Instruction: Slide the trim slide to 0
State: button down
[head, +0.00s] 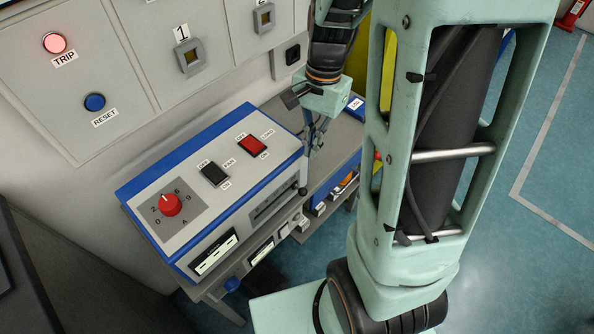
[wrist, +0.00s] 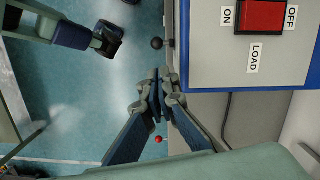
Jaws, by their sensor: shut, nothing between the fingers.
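My gripper (head: 316,143) is shut and empty, beside the right end of the blue and grey control box (head: 150,187). In the wrist view the fingertips (wrist: 158,84) are together, just left of the box's blue edge (wrist: 183,60). A small black ball knob (wrist: 157,43) is beyond the fingertips, apart from them in the picture. The head view shows a black knob (head: 303,190) by the box's front right corner. I cannot tell for sure whether this is the trim slide's knob. No trim scale or 0 mark is readable.
The box top carries a red dial (head: 169,205), a black FANS switch (head: 215,175) and a red LOAD switch (head: 252,145). A red ball (wrist: 158,140) shows near the fingers. A wall panel with the RESET button (head: 95,102) stands behind. Open floor (head: 500,225) lies right.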

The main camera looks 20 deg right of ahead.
aim_at(300, 190)
notch_tip(300, 190, down, 10)
jog(key=a, duration=0.1)
jog(key=shift+s+b, duration=0.45)
jog(key=shift+a, duration=0.1)
